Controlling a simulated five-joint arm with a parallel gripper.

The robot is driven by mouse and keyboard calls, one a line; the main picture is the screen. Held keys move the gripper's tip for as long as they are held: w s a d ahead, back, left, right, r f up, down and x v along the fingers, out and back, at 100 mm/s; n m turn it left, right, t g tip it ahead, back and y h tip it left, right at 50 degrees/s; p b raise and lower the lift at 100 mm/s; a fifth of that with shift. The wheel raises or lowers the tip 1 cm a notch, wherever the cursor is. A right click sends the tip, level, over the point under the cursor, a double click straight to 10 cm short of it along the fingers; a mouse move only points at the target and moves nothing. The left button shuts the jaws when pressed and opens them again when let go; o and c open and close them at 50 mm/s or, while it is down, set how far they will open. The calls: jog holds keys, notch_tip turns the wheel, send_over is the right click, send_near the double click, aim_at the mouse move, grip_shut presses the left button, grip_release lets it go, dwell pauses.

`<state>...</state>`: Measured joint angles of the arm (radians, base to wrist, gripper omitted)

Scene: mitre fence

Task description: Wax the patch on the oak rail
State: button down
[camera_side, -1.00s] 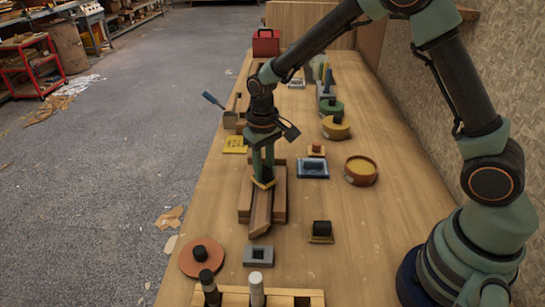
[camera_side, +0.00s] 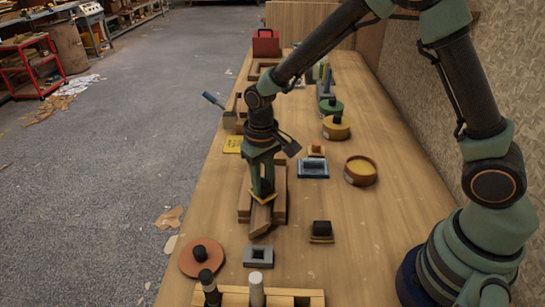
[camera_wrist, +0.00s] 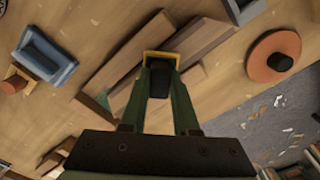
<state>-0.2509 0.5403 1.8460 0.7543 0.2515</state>
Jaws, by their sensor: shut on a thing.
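The oak rail (camera_side: 260,221) is a brown wooden length lying on a wooden bed on the bench. In the wrist view the rail (camera_wrist: 208,33) runs diagonally under my gripper. My gripper (camera_side: 262,190) points down over the rail and is shut on the black handle of a yellow-edged pad (camera_side: 261,198). The pad (camera_wrist: 176,56) also shows in the wrist view between my fingers (camera_wrist: 158,85). The pad is at the rail's top face; I cannot tell whether it presses on it. I cannot make out the patch; the pad and gripper cover part of the rail.
An open round tin with yellow contents (camera_side: 361,168) stands to the right. A similar black-handled pad (camera_side: 321,231) and a grey square holder (camera_side: 258,256) stand nearer. A reddish disc with a black knob (camera_side: 202,257) is near the left bench edge. The right of the bench has free room.

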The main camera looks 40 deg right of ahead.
aim_at(262, 201)
jog(key=shift+s+a+f, duration=0.1)
jog(key=shift+s+a, duration=0.95)
jog(key=shift+s, duration=0.05)
jog(key=shift+w+d+f, duration=0.1)
jog(key=shift+w+d, duration=1.4)
jog(key=shift+d, duration=0.05)
jog(key=shift+w+d, duration=1.1)
jog(key=shift+d, duration=0.05)
jog(key=shift+s+a, duration=2.6)
jog(key=shift+a, duration=0.1)
jog(key=shift+w+d, duration=2.65)
jog(key=shift+d, duration=0.05)
jog(key=shift+r, duration=0.25)
notch_tip(262, 201, up, 7)
